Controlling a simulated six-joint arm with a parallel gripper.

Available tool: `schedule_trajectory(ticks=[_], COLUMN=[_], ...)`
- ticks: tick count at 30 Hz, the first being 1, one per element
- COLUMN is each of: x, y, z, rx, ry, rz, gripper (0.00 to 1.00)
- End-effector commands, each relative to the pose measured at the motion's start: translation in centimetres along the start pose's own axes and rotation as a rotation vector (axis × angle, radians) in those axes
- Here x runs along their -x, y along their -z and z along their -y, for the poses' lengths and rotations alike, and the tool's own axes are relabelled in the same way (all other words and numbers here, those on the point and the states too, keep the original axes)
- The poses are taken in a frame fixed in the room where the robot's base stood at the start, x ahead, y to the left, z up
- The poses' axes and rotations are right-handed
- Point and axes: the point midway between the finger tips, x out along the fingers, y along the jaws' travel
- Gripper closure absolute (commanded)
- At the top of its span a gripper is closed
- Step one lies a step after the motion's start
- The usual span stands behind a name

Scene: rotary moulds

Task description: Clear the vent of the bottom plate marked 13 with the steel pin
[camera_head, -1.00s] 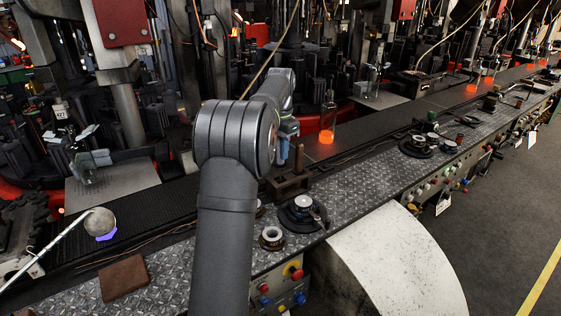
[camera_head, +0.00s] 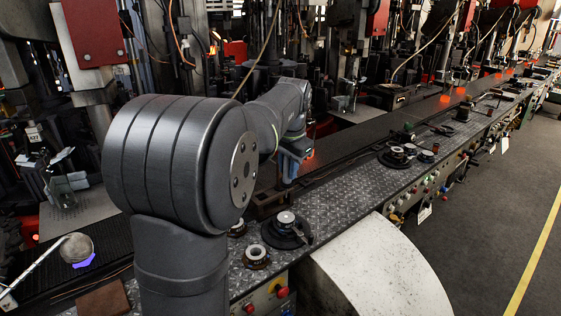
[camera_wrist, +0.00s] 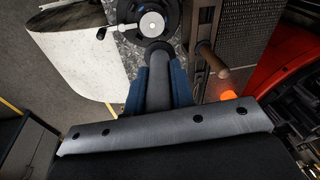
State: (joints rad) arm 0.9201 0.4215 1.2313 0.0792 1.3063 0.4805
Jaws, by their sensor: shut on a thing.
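My gripper (camera_head: 289,178) is over the tool rack, its blue fingers pointing down. In the wrist view my gripper (camera_wrist: 159,82) is shut on a dark, round-ended grip, which I take to be the steel pin's handle (camera_wrist: 159,62). The pin's tip is hidden. A dark round plate with a pale hub (camera_head: 284,234) lies on the tread-plate bench, right of the rack. In the wrist view this round plate (camera_wrist: 127,12) lies just beyond the fingers. I cannot read a 13 or see a vent hole.
A brown rack (camera_head: 262,207) stands on the bench; a brown handle (camera_wrist: 216,76) beside it shows in the wrist view. A small ring (camera_head: 256,257) lies nearer. More round parts (camera_head: 397,157) lie farther along. Glowing glass stands on the conveyor behind.

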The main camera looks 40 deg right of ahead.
Motion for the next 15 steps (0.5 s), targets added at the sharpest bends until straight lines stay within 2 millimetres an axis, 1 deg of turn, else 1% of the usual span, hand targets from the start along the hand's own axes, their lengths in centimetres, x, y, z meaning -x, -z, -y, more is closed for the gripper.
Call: schedule_trajectory(ticks=[5,15], x=[-0.9,-4.4], y=[-0.2,-0.7], z=[-0.3,-0.9], rx=[0.0,0.001], ry=[0.002,0.0], rz=[-0.001,0.0], gripper=[1.0,1.0])
